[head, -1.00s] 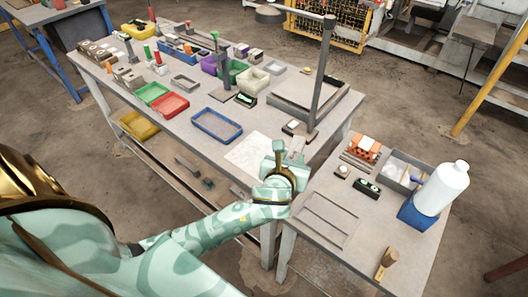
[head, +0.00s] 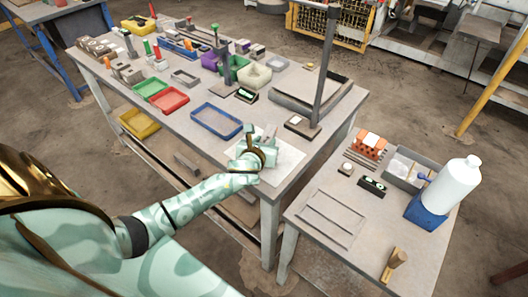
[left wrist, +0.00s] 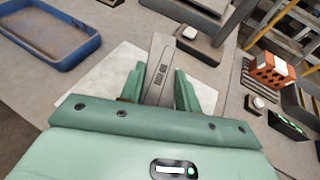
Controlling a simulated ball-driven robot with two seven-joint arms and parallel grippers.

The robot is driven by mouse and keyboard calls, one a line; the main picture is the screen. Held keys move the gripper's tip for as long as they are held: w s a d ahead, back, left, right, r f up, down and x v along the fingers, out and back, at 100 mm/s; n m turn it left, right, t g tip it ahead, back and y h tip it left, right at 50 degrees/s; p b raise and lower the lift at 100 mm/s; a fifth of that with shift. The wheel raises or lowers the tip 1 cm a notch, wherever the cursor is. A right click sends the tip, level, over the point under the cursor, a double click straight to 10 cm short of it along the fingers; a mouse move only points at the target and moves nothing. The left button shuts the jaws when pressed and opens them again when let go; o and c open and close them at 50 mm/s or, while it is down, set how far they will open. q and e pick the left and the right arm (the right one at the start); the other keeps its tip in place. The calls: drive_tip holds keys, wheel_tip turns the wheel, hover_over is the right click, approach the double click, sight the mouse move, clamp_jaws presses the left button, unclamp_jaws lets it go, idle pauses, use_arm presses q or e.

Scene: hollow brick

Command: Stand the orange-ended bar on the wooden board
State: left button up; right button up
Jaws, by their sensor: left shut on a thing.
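My left gripper (head: 262,152) is over the pale square sheet (head: 288,163) near the front edge of the large workbench. The bar points away from the gripper. No orange end shows on it, so I cannot tell whether it is the orange-ended bar. The pale sheet (left wrist: 112,82) also shows beneath the gripper in the left wrist view. I cannot tell which surface is the wooden board. My right gripper is not in view.
A blue tray (head: 238,130) lies left of the gripper. A dark post (head: 324,75) rises at right beside a small brown base (head: 296,125). An orange hollow brick (head: 366,147), a grey bin (head: 405,181) and a white bottle (head: 449,185) stand on the side table.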

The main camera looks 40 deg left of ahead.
use_arm(q)
wheel_tip(320, 180, down, 4)
drive_tip(key=shift+a+r+b, duration=0.1)
drive_tip(key=shift+a+b, duration=0.05)
drive_tip(key=shift+b, duration=0.8)
drive_tip(key=shift+r, duration=0.15)
drive_tip(key=o, duration=1)
drive_tip(key=shift+o, duration=0.8)
